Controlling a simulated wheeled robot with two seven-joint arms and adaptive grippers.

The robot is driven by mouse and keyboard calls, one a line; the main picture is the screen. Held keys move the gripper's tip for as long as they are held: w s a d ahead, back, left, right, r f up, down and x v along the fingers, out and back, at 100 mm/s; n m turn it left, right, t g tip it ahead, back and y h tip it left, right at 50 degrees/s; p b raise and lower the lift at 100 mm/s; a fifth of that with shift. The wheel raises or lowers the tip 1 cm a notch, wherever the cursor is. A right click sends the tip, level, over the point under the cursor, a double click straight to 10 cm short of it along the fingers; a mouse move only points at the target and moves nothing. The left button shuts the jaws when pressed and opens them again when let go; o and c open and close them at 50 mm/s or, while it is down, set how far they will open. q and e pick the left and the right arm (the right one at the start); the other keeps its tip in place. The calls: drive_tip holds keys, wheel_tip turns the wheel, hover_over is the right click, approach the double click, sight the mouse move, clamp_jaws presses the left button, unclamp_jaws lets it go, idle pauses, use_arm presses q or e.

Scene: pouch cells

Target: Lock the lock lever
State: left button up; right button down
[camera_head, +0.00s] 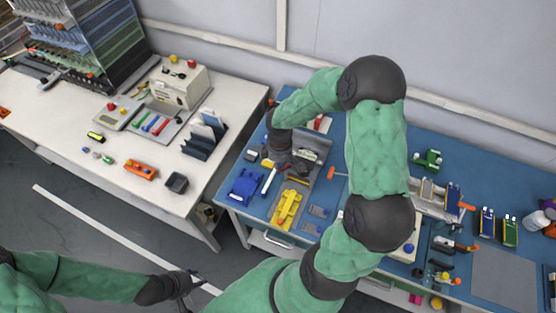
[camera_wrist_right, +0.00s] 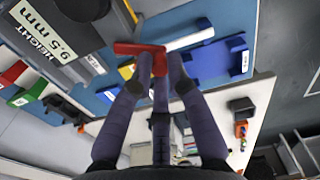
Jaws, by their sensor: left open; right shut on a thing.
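The lock lever (camera_wrist_right: 136,48) shows in the right wrist view as a red bar at the tips of my right gripper (camera_wrist_right: 160,62). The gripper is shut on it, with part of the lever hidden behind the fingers. Close to the lever is a grey fixture with a "HEIGHT 9.5 mm" label (camera_wrist_right: 55,32). In the head view my right arm reaches over the blue bench, and its dark wrist covers the fingertips and the lever there. My left gripper (camera_head: 182,286) is open and empty, low on the left, away from both benches.
A blue part (camera_head: 245,187), a white strip (camera_head: 268,180) and a yellow part (camera_head: 287,208) lie near the right wrist. An orange-headed tool (camera_head: 334,173) lies to their right. The white bench (camera_head: 90,170) on the left carries a control box (camera_head: 180,82) and small parts.

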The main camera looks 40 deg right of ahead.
drive_tip(key=shift+s+n+p, duration=0.35)
drive_tip(key=shift+n, duration=0.55)
drive_tip(key=c, duration=1.2)
unclamp_jaws()
wheel_tip(320, 180, up, 12)
